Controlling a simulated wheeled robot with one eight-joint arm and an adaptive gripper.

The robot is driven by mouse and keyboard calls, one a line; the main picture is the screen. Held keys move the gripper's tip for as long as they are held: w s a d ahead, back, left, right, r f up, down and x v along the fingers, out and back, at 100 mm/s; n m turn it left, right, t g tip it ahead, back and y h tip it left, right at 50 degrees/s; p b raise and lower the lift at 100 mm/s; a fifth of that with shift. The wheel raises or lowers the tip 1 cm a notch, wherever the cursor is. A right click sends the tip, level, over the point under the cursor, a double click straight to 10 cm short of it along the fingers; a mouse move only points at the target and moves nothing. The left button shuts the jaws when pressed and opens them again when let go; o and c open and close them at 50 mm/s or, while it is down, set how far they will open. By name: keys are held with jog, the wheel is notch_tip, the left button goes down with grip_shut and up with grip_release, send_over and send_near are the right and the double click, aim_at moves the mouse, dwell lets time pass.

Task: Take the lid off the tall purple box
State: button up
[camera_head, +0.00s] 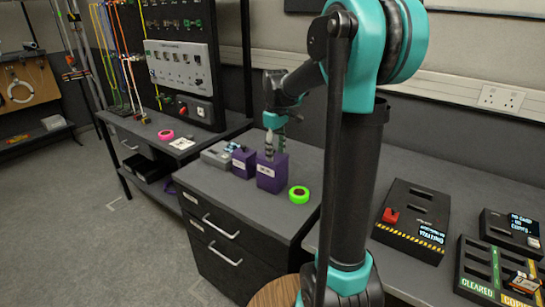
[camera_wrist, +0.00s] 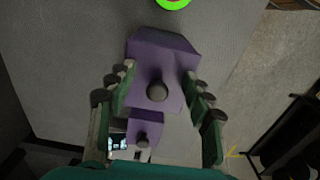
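The tall purple box (camera_head: 271,178) stands on the grey cabinet top, with a pale label on its front. Its purple lid (camera_wrist: 160,55) fills the middle of the wrist view, with a round grey knob (camera_wrist: 157,91) on top. The lid appears seated on the box. My gripper (camera_wrist: 158,76) points down over the lid, its fingers open on either side of the knob with a gap on both sides. In the head view my gripper (camera_head: 269,153) is right above the box, and its fingers partly hide the knob there.
A shorter purple box (camera_head: 244,161) with its own knob (camera_wrist: 143,142) stands close to the left. A grey case (camera_head: 216,154) is beyond it. A green tape roll (camera_head: 299,194) lies to the right, near the cabinet edge. A black panel (camera_head: 412,215) is farther right.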

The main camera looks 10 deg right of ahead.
jog(key=c, duration=0.3)
jog(key=shift+c, duration=0.3)
